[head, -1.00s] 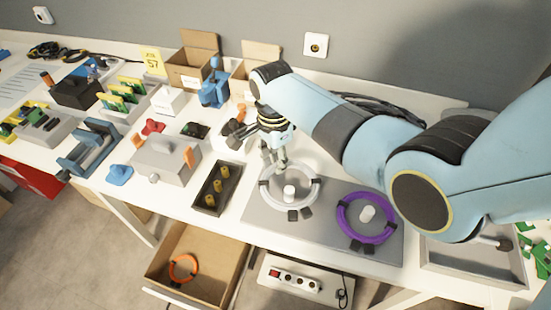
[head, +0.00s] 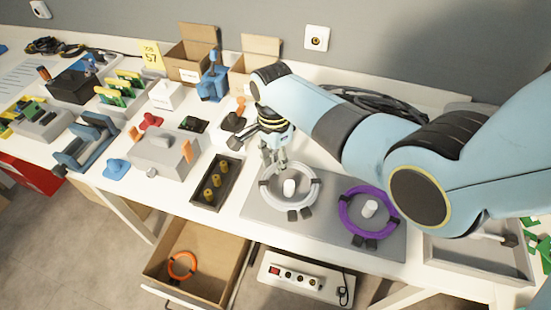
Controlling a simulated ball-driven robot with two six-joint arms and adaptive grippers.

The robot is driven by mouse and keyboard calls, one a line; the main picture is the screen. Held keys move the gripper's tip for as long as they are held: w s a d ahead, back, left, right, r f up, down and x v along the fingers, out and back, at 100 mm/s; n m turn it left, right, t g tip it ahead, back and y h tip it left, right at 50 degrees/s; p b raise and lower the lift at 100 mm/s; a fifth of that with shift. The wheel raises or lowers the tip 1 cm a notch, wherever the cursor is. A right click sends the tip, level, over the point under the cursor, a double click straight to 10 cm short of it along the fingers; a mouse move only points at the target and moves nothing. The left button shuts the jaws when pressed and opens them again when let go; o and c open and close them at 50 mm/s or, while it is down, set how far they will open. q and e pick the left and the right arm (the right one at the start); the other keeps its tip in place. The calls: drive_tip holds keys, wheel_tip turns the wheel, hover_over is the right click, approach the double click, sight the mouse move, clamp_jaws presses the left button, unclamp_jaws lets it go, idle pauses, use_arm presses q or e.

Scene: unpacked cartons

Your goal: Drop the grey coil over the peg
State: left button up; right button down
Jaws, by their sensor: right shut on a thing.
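The grey coil (head: 314,197) is a pale ring with two dark blocks at its front edge. My right gripper (head: 274,168) is shut on its far left rim. The white peg (head: 289,187) shows inside the ring's opening, near its middle. I cannot tell whether the coil rests on the grey plate (head: 330,228) or hangs just above it. My left gripper is not in view.
A purple coil (head: 345,217) lies around a second white peg (head: 369,209) on the same plate. A dark tray with yellow pegs (head: 202,200) stands to the left. A shallow grey tray (head: 470,262) is at the right. An open drawer (head: 215,262) below holds an orange ring.

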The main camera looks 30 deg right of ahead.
drive_tip(key=shift+f+b, duration=1)
drive_tip(key=shift+f, duration=0.45)
drive_tip(key=c, duration=1.1)
unclamp_jaws()
drive_tip(key=shift+r, duration=0.1)
drive_tip(key=r, duration=1.2)
drive_tip(key=shift+w, duration=0.2)
